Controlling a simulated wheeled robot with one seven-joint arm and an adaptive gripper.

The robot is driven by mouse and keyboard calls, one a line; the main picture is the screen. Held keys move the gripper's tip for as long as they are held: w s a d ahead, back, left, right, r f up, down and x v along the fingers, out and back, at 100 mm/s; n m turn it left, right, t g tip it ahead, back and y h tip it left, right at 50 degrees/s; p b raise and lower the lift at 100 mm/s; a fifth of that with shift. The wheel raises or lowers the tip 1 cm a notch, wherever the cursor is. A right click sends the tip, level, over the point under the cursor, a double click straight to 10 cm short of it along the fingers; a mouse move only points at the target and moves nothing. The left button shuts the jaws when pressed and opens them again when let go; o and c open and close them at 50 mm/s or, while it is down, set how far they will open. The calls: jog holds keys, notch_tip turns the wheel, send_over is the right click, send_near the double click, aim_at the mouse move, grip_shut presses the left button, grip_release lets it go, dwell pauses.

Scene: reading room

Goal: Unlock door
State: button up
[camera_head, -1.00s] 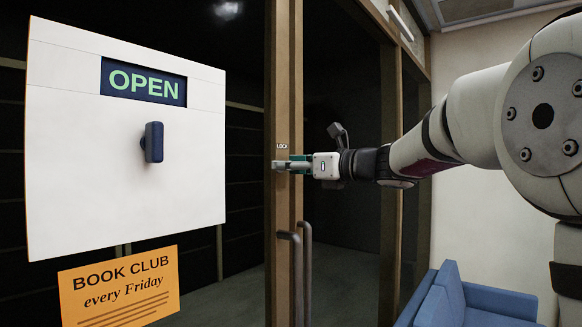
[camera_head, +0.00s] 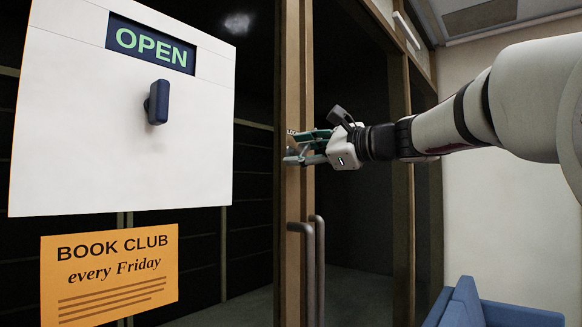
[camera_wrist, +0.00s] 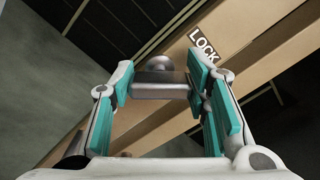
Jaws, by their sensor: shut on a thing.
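The door's wooden stile (camera_head: 293,60) stands upright at the middle of the head view. It bears a small LOCK label (camera_head: 292,132), which reads clearly in the wrist view (camera_wrist: 204,46). Below the label, a grey metal lock turn (camera_wrist: 160,90) lies between the teal finger pads. My gripper (camera_head: 304,150) is shut on the lock turn and rolled at a slant to the door. In the head view the fingers mostly hide the lock turn. I cannot tell whether the bolt is drawn.
Dark bar handles (camera_head: 318,265) stand just below my gripper. A white board with an OPEN window (camera_head: 150,45) and a blue knob (camera_head: 157,102) fills the left, above an orange Book Club sign (camera_head: 110,275). A blue sofa (camera_head: 490,312) stands at lower right.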

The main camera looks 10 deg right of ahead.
jog(key=n+b, duration=0.4)
jog(key=shift+f+n, duration=0.3)
jog(key=shift+a+n+b, duration=0.1)
jog(key=shift+n+b, duration=1.6)
jog(key=shift+n, duration=0.2)
jog(key=shift+r, duration=0.1)
jog(key=o, duration=1.2)
jog(key=shift+c, duration=0.2)
jog(key=v, duration=1.2)
